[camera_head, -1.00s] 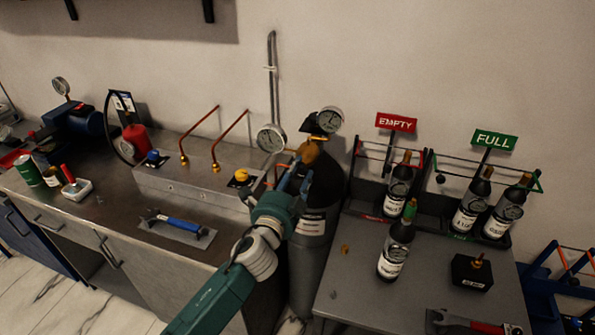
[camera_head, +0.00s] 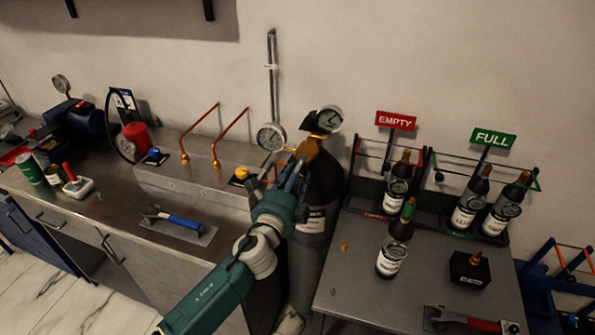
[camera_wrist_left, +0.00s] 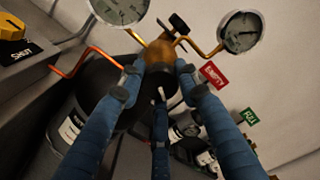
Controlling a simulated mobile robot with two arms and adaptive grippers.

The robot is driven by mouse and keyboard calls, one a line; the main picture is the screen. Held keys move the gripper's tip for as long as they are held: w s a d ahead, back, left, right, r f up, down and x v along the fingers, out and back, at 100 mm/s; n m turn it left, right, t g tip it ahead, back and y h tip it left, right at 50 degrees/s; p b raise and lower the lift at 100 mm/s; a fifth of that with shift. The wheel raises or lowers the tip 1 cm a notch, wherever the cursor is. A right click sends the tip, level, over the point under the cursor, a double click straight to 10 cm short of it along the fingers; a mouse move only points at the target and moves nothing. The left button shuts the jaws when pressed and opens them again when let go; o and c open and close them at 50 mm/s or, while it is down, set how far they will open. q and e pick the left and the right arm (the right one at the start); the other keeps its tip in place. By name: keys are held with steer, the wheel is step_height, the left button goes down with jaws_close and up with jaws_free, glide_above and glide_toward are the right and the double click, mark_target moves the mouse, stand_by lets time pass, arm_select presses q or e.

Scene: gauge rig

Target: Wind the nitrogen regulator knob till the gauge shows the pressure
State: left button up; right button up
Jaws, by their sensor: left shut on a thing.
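The nitrogen cylinder (camera_head: 325,182) stands between the bench and the grey table, with a dark shoulder and a grey body. On top is the brass regulator with its knob (camera_head: 308,148), which also shows in the left wrist view (camera_wrist_left: 160,54). Two round dial gauges flank it, a left gauge (camera_head: 271,137) and a right gauge (camera_head: 329,118); their readings are too small to tell. My left gripper (camera_head: 299,167) is shut on the brass knob. In the left wrist view its fingers (camera_wrist_left: 161,70) press on both sides and partly hide it. My right gripper is not in view.
A yellow valve knob (camera_head: 241,174) with a SHUT label sits on the steel box left of the cylinder. Orange pipes (camera_wrist_left: 90,53) run close to my fingers. Bottles (camera_head: 393,250) stand on the table at right. A blue-handled tool (camera_head: 177,220) lies on the bench.

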arm_select(q)
steer(key=o, duration=1.2)
steer(key=shift+d, duration=0.1)
steer(key=v, duration=1.2)
steer(key=shift+s, duration=0.1)
